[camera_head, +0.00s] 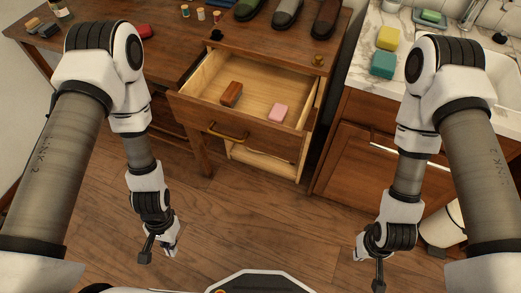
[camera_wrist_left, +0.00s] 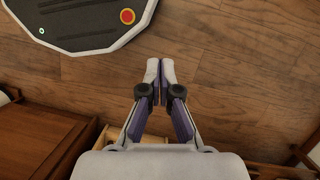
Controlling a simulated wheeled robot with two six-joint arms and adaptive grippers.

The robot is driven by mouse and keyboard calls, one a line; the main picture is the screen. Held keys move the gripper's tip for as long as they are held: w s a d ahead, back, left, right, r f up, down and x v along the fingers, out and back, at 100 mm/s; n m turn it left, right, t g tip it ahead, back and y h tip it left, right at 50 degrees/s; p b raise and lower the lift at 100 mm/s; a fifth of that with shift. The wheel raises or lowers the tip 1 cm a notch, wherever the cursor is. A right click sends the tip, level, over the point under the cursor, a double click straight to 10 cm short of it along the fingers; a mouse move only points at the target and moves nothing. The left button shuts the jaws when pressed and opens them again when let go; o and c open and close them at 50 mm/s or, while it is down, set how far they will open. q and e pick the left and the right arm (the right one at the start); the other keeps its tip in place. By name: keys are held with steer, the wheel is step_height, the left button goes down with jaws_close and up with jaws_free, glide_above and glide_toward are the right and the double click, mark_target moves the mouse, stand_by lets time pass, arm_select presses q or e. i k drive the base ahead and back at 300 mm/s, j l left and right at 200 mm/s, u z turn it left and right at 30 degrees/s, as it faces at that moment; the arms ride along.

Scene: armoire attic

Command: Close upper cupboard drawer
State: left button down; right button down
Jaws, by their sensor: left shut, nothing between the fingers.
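The upper cupboard drawer (camera_head: 240,135) is pulled out from the wooden cupboard, with a brass handle (camera_head: 228,133) on its front. A brown block (camera_head: 231,94) and a pink block (camera_head: 278,113) lie in it. My left gripper (camera_head: 171,249) is below and left of the drawer front in the head view, apart from it. In the left wrist view its fingers (camera_wrist_left: 159,72) are together, empty, over the floor. My right gripper (camera_head: 364,254) is low on the right, away from the drawer; its fingers are too small to judge.
A lower compartment (camera_head: 262,163) also shows open under the drawer. Shoes (camera_head: 287,12) stand on the cupboard top (camera_head: 260,38). A sink counter (camera_head: 362,75) with sponges is on the right, and a white bin (camera_head: 440,228) stands below it. The wooden floor (camera_head: 270,225) in front is clear.

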mark_target(197, 105)
steer(key=k+l, duration=0.45)
steer(key=l, duration=0.3)
steer(key=k+l, duration=0.25)
steer(key=l, duration=0.1)
